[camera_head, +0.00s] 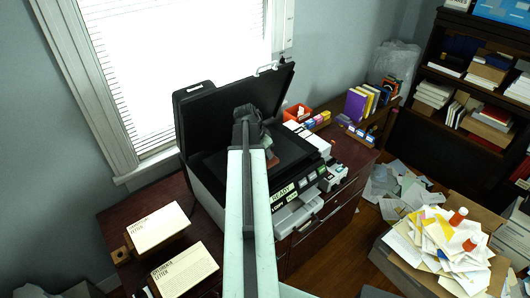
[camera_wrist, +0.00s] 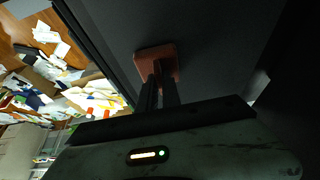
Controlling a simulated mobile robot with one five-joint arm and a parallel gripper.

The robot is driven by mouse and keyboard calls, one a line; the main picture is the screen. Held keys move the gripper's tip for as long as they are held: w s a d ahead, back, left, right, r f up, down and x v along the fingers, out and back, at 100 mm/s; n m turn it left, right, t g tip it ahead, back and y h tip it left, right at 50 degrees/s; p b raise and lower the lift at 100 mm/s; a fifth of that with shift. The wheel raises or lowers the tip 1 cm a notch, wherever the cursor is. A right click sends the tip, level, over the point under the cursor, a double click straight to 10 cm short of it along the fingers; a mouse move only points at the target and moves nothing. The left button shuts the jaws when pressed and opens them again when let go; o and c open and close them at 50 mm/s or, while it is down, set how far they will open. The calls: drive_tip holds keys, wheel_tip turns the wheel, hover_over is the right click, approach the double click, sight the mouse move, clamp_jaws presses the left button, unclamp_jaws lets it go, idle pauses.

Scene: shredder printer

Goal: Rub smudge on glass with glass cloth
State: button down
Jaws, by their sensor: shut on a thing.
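The printer (camera_head: 210,185) stands on the cabinet with its lid (camera_head: 195,120) raised. Its dark scanner glass (camera_head: 292,152) lies under my arm in the head view. The glass also fills much of the wrist view (camera_wrist: 220,45) as a dark surface. My gripper (camera_wrist: 159,75) is shut on the reddish-brown cloth (camera_wrist: 146,57), which is at the glass. I cannot tell whether the cloth touches it. In the head view the cloth (camera_head: 272,160) shows beside my dark gripper (camera_head: 262,146). I cannot make out any smudge; my arm hides part of the glass.
The raised lid rises behind my gripper. An orange bin (camera_head: 297,112) and upright books (camera_head: 361,104) stand at the right. A box heaped with papers (camera_head: 440,245) is on the lower right.

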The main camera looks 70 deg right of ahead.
drive_tip(key=shift+s+a+f, duration=0.1)
drive_tip(key=shift+s+a, duration=0.4)
drive_tip(key=shift+s, duration=0.4)
drive_tip(key=shift+s+a, duration=0.5)
drive_tip(key=shift+s, duration=0.35)
drive_tip(key=shift+s+a, duration=0.3)
drive_tip(key=shift+s, duration=0.35)
drive_tip(key=shift+s+a, duration=0.3)
drive_tip(key=shift+s, duration=0.35)
drive_tip(key=shift+w+d, duration=0.4)
drive_tip(key=shift+w, duration=0.3)
drive_tip(key=shift+w+d, duration=0.4)
drive_tip(key=shift+w, duration=0.25)
drive_tip(key=shift+w+d, duration=0.3)
drive_tip(key=shift+w, duration=0.35)
drive_tip(key=shift+w+d, duration=0.25)
drive_tip(key=shift+w, duration=0.35)
drive_tip(key=shift+w+d, duration=0.3)
drive_tip(key=shift+w, duration=0.35)
drive_tip(key=shift+w+d, duration=0.45)
drive_tip(key=shift+w, duration=0.4)
drive_tip(key=shift+w+d, duration=0.45)
drive_tip(key=shift+w, duration=0.35)
